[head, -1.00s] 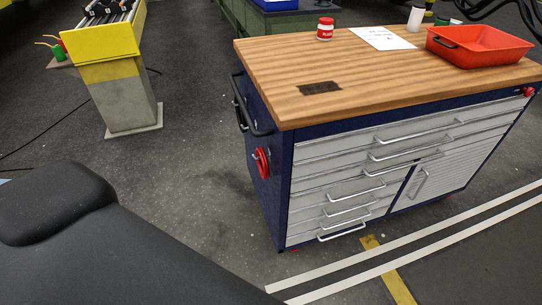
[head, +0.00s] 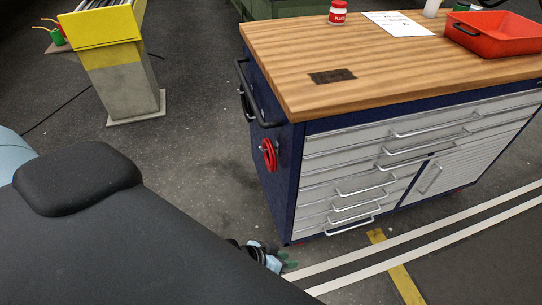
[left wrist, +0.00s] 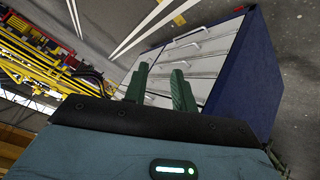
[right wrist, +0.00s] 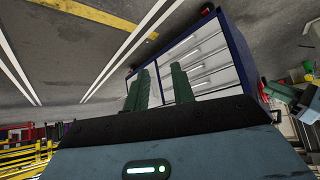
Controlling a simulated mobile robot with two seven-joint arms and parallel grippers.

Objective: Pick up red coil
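A red coil (head: 269,155) hangs on the near left side panel of the dark blue tool cabinet (head: 273,190), below its black side handle, in the head view. My left gripper (head: 286,259) shows at the bottom of the head view, in front of the cabinet's lower edge and well apart from the coil. In the left wrist view the left gripper (left wrist: 161,70) has its two green fingers apart with nothing between them. In the right wrist view the right gripper (right wrist: 160,70) is also open and empty.
The cabinet's wooden top (head: 390,65) carries a red tray (head: 495,35), a white paper (head: 398,23) and a red-and-white jar (head: 338,12). Metal drawer handles stick out in front. A yellow-topped stand (head: 120,75) is at the left. Floor between stand and cabinet is clear.

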